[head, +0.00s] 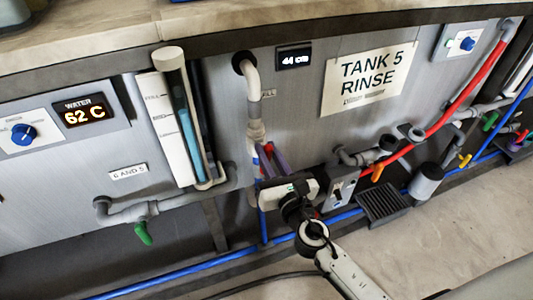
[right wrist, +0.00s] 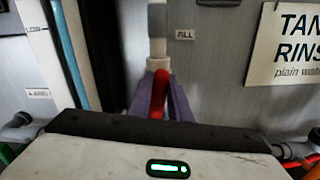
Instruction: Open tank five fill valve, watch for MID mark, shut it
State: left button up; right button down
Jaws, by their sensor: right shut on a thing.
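The tank five fill valve is on the pale pipe (head: 254,105) left of the TANK 5 RINSE sign (head: 370,78). Its red handle (right wrist: 159,94) lies between the purple fingers of my right gripper (head: 266,158), which is shut on it. In the right wrist view the handle sits just below the pipe fitting, beside the FILL label (right wrist: 185,35). I cannot tell how far the valve is turned. The sight tube (head: 187,120) to the left shows a blue column beside a white scale plate (head: 161,125); its marks are too small to read surely. My left gripper is out of view.
A small display (head: 294,59) reads 44 cm. Another display (head: 85,110) reads 62 C beside a blue knob (head: 23,134). A green-handled valve (head: 142,233) hangs lower left. A switch box (head: 341,188) and red hose (head: 437,127) are right of my gripper.

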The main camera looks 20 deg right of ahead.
jog(key=m, duration=0.1)
jog(key=m+b, duration=0.1)
jog(key=m, duration=0.1)
jog(key=shift+d+f, duration=0.25)
jog(key=shift+d, duration=0.15)
jog(key=shift+d+f+m+b, duration=0.2)
jog(key=shift+f+m+b, duration=0.3)
jog(key=shift+m, duration=1.7)
jog(key=shift+d+f+m+b, duration=0.2)
jog(key=shift+m+b, duration=0.45)
jog(key=shift+m, duration=1.55)
jog(key=shift+d+f+m+b, duration=0.3)
jog(key=shift+m+b, duration=0.3)
jog(key=shift+m, duration=1.6)
jog(key=shift+a, duration=0.1)
jog(key=c, duration=1.6)
grip_release()
jog(key=shift+c, duration=0.2)
